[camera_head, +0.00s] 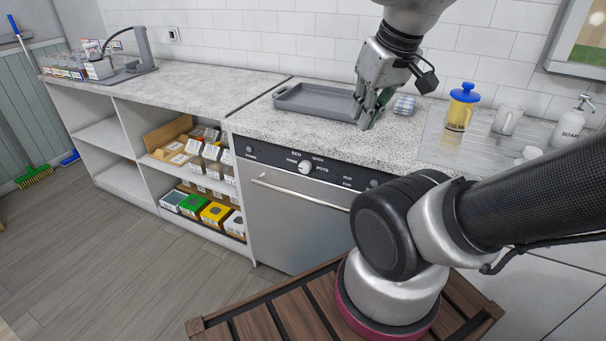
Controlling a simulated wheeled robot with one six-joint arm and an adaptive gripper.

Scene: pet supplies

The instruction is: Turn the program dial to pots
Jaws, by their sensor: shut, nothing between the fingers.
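The program dial (305,167) is a round light knob on the black control panel (270,156) of the dishwasher (297,212). White labels surround it: ECO is above it and POTS is to its right. The dial's exact pointing direction is too small to tell. My gripper (366,124) is shut and empty, pointing down over the counter's front part, above and to the right of the dial and apart from it.
A grey tray (287,104) lies on the counter behind and left of my gripper. The dishwasher handle (300,191) juts out below the panel.

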